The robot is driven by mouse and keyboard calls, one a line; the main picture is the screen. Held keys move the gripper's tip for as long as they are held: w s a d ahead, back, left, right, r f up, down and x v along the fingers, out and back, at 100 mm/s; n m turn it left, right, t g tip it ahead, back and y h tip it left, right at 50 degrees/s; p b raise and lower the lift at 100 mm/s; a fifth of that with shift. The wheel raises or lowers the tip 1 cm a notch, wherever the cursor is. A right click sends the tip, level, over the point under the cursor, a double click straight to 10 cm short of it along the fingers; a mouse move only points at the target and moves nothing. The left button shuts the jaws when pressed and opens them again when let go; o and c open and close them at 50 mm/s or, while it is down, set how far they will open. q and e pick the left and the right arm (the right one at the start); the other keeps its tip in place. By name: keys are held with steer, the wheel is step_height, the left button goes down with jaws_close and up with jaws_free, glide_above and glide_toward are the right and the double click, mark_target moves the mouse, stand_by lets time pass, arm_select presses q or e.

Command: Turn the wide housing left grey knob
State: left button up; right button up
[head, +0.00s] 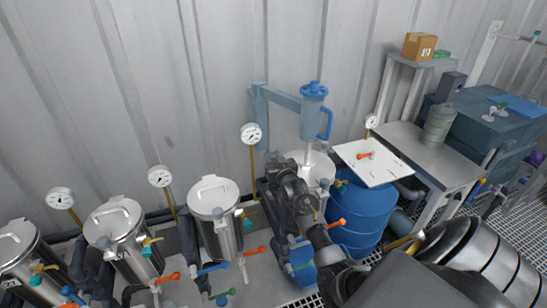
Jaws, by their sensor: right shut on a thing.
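The wide housing (318,163) is a steel vessel with a pale lid, standing behind my right gripper in the middle of the head view. My dark right arm comes in from the lower right. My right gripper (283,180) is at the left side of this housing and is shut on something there. The position fits the left grey knob, but the jaws and wrist hide it, so its turn angle cannot be told. My left gripper is not in view.
Several steel vessels with lids, such as one (213,197), stand at left with gauges and coloured valve handles. A blue drum (362,215) bears a white board (373,163) at right. A blue pump-like jug (314,105) hangs above the housing. A grey table (432,153) stands further right.

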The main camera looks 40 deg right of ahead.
steer(key=shift+a+f+m+g+h, duration=0.15)
steer(key=shift+m+g+h, duration=0.1)
steer(key=shift+m+h, duration=0.3)
steer(key=shift+a+r+m+g+h, duration=0.1)
steer(key=shift+m+g+h, duration=0.2)
steer(key=shift+h, duration=0.35)
steer(key=shift+w+m+g+h+b, duration=0.15)
steer(key=shift+m+g+h+b, duration=0.4)
steer(key=shift+m+h, duration=0.45)
steer(key=m+g+h+b, duration=0.1)
steer(key=g+h, duration=0.1)
steer(key=shift+a+f+m+h, duration=0.1)
steer(key=shift+m+h, duration=0.2)
steer(key=shift+m, duration=0.05)
steer(key=shift+w+m+g+h+b, duration=0.1)
steer(key=shift+m+g+h+b, duration=0.6)
steer(key=shift+g+b, duration=0.15)
steer(key=shift+g, duration=0.25)
steer(key=o, duration=0.9)
steer(key=shift+o, duration=0.2)
